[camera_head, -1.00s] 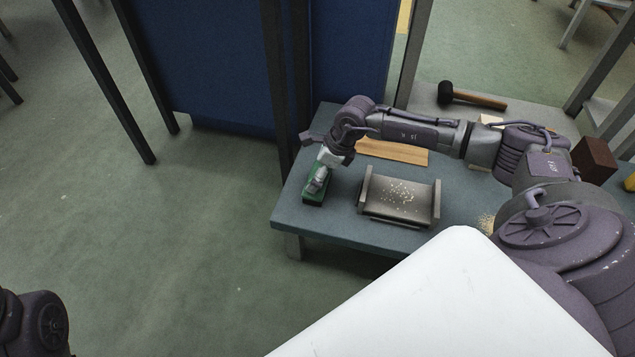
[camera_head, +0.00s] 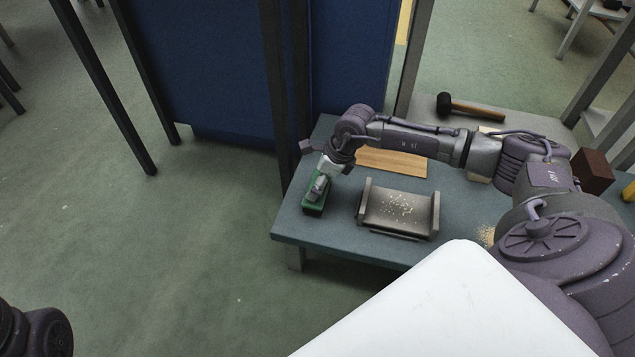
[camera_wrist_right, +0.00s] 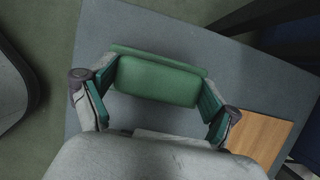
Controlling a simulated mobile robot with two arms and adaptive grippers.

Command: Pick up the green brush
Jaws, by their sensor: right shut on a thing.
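The green brush (camera_head: 313,207) is at the left end of the blue-grey table, left of the dustpan-like metal tray. My right gripper (camera_head: 319,187) reaches down over it, shut on it. In the right wrist view the green brush (camera_wrist_right: 158,80) lies between the two fingers of my right gripper (camera_wrist_right: 153,106), with a finger against each end. I cannot tell whether the brush is touching the tabletop. My left gripper is out of view; only a part of my left arm shows at the bottom left.
The metal tray (camera_head: 399,210) with pale crumbs sits on the table (camera_head: 340,233). A wooden board (camera_head: 392,162) lies behind it, partly behind my right arm. A black-headed mallet (camera_head: 470,107) and a brown block (camera_head: 593,171) are farther right. A blue panel (camera_head: 225,70) stands behind.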

